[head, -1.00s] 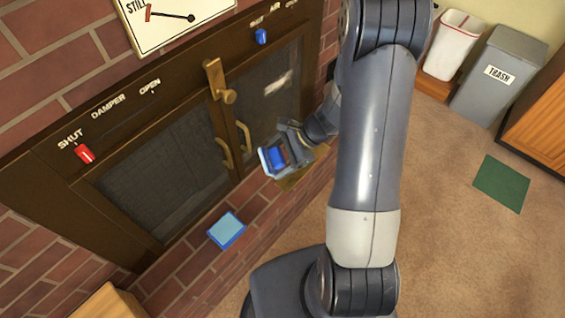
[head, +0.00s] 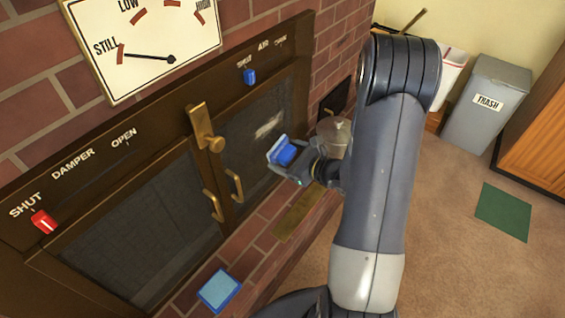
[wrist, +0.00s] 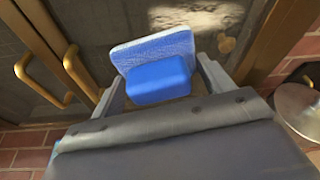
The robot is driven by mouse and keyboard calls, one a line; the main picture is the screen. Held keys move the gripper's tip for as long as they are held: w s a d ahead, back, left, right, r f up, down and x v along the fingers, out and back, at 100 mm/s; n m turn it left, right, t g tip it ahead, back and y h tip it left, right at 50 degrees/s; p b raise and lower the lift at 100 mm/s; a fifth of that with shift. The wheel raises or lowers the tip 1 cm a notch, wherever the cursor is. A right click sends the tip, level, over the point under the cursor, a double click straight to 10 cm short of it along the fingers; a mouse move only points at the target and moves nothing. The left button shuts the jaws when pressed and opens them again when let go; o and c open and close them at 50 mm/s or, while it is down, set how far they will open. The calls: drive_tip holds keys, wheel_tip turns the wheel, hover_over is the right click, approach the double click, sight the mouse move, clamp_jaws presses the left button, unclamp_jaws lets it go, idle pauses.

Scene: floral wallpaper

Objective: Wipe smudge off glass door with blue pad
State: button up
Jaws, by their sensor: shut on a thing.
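My gripper (head: 290,158) is shut on the blue pad (head: 284,150), which has a blue block handle and a paler wiping face. The pad (wrist: 155,65) also shows between the fingers in the wrist view, its pale face turned toward the glass. The right glass door (head: 250,130) has a whitish smudge (head: 268,126) in its upper right part. The smudge (wrist: 195,20) shows just beyond the pad's upper edge in the wrist view. The pad is in front of the door, lower right of the smudge in the head view; I cannot tell whether it touches the glass.
Brass handles (head: 222,195) and a brass latch (head: 205,128) stick out at the middle of the doors. A light-blue square (head: 219,290) lies on the brick ledge (head: 265,235). A round metal object (head: 335,132) stands right of the doors. Trash bins stand at the back right.

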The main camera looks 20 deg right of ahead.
sight(285, 116)
drive_tip(key=w+a, duration=0.1)
drive_tip(key=w, duration=0.1)
drive_tip(key=w+a, duration=0.2)
drive_tip(key=shift+w+a+p, duration=0.2)
drive_tip(key=shift+w+p, duration=0.05)
drive_tip(key=shift+p, duration=0.15)
drive_tip(key=shift+w+a+b, duration=0.3)
drive_tip(key=shift+w+a, duration=0.25)
drive_tip(key=shift+w, duration=0.25)
idle(0.7)
drive_tip(key=shift+w+d, duration=0.45)
drive_tip(key=shift+d, duration=0.25)
drive_tip(key=shift+w+d, duration=0.4)
drive_tip(key=shift+d, duration=0.3)
drive_tip(key=shift+w+d+b, duration=0.25)
drive_tip(key=shift+w+d, duration=0.85)
drive_tip(key=shift+d, duration=0.35)
drive_tip(key=shift+w+d+b, duration=0.3)
drive_tip(key=shift+w+d, duration=0.8)
drive_tip(key=shift+d, duration=0.35)
drive_tip(key=shift+w+d+b, duration=0.25)
drive_tip(key=shift+w+d, duration=0.85)
drive_tip(key=shift+d, duration=0.35)
drive_tip(key=shift+a, duration=0.1)
